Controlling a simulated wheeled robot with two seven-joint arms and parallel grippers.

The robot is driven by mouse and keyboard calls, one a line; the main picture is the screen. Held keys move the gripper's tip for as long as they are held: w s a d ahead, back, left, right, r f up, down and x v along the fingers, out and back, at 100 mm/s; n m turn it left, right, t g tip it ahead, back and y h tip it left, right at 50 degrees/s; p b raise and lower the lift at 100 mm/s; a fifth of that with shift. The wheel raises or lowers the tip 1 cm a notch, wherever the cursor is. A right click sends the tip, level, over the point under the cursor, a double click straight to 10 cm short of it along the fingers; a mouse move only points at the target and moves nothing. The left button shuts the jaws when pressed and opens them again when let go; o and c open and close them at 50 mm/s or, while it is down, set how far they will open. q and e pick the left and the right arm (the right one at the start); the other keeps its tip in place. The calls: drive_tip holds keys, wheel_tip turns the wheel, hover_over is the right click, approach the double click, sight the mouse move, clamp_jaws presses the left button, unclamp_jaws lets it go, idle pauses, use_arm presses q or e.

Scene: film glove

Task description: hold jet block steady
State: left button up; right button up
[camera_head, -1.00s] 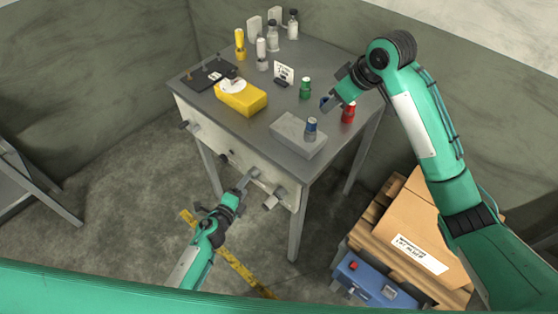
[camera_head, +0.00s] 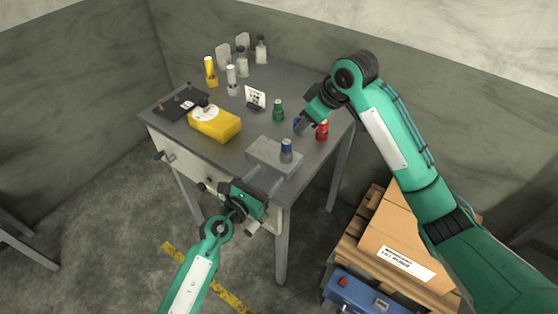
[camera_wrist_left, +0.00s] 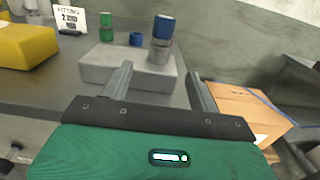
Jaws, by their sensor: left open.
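The jet block, a pale grey block (camera_head: 262,150), lies on the grey table near its front right corner. It also shows in the left wrist view (camera_wrist_left: 105,72). A blue-capped grey cylinder (camera_head: 286,152) stands upright at its right end. My left gripper (camera_head: 266,188) is open at the table's front edge, close to the block. In the left wrist view, the left finger overlaps the block's front and the right finger lies right of it; I cannot tell whether they touch. My right gripper (camera_head: 304,125) is beyond the block, near a small blue cap (camera_wrist_left: 136,38); its jaws are unclear.
A red bottle (camera_head: 322,130) and a green bottle (camera_head: 278,110) stand behind the block. A yellow box (camera_head: 215,125) lies to the left, with a small sign card (camera_head: 256,97) behind. A cardboard box (camera_head: 395,235) sits on a pallet at right.

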sight(283, 158)
use_arm(q)
drive_tip(key=x, duration=1.1)
drive_tip(key=shift+s, duration=0.1)
clamp_jaws()
use_arm(e)
drive_tip(key=shift+o, duration=0.4)
